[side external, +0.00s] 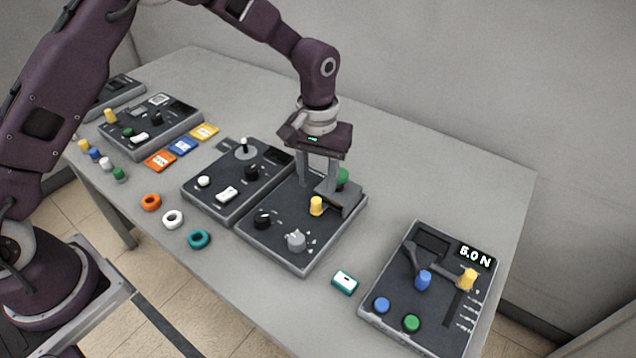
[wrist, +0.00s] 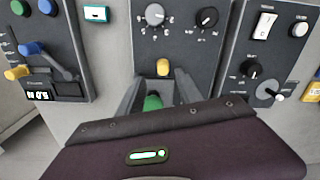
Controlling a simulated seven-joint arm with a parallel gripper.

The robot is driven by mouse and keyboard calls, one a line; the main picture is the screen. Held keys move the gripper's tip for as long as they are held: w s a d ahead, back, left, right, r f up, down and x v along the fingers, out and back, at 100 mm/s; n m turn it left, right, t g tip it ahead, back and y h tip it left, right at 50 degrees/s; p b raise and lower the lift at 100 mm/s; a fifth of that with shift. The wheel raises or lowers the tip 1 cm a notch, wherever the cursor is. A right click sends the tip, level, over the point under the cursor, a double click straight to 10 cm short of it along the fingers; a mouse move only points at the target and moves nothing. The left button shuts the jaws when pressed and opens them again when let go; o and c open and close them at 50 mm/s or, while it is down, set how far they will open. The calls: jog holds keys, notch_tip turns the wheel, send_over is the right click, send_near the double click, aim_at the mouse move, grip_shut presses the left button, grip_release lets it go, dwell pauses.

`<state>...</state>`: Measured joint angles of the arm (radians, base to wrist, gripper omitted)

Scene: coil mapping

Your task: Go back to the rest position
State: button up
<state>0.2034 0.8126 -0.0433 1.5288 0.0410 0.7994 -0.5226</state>
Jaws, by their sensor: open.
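My gripper (side external: 319,184) is open, pointing down over the middle dark panel (side external: 285,255). In the wrist view, a green knob (wrist: 152,103) shows between the two grey fingers, partly hidden by the gripper body. In the side view, the green knob (side external: 342,177) is behind the right finger. A yellow knob (side external: 316,206) stands just in front of the fingers, apart from them in the wrist view. Whether a finger touches the green knob I cannot tell. The panel also has a black dial (side external: 263,218) and a grey dial (side external: 296,240).
A panel (side external: 375,318) with a lever, blue, green and yellow knobs and a "5.0 N" display (side external: 477,256) is at right. A switch panel (side external: 208,207) adjoins at left. Orange, white and teal rings (side external: 199,239) lie in front. Open space is above the table.

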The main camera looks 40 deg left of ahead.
dwell(0.4)
jog(key=s+a+r+t, duration=0.1)
jog(key=s+a+r, duration=0.15)
jog(key=r, duration=0.35)
jog(key=s+a+r+m+t, duration=0.1)
jog(key=s+a+r, duration=0.1)
jog(key=s+r, duration=0.3)
jog(key=s+a+r+t, duration=0.1)
jog(key=s+a+r, duration=0.1)
jog(key=r, duration=0.5)
jog(key=s+a+r+m+t, duration=0.1)
jog(key=s+a, duration=0.1)
jog(key=s, duration=0.7)
jog(key=s+a+r+m+t, duration=0.1)
jog(key=s+r, duration=0.1)
jog(key=s, duration=0.8)
jog(key=shift+a+r+t, duration=0.15)
jog(key=shift+a+t, duration=0.15)
jog(key=shift+a, duration=0.1)
jog(key=shift+c, duration=0.4)
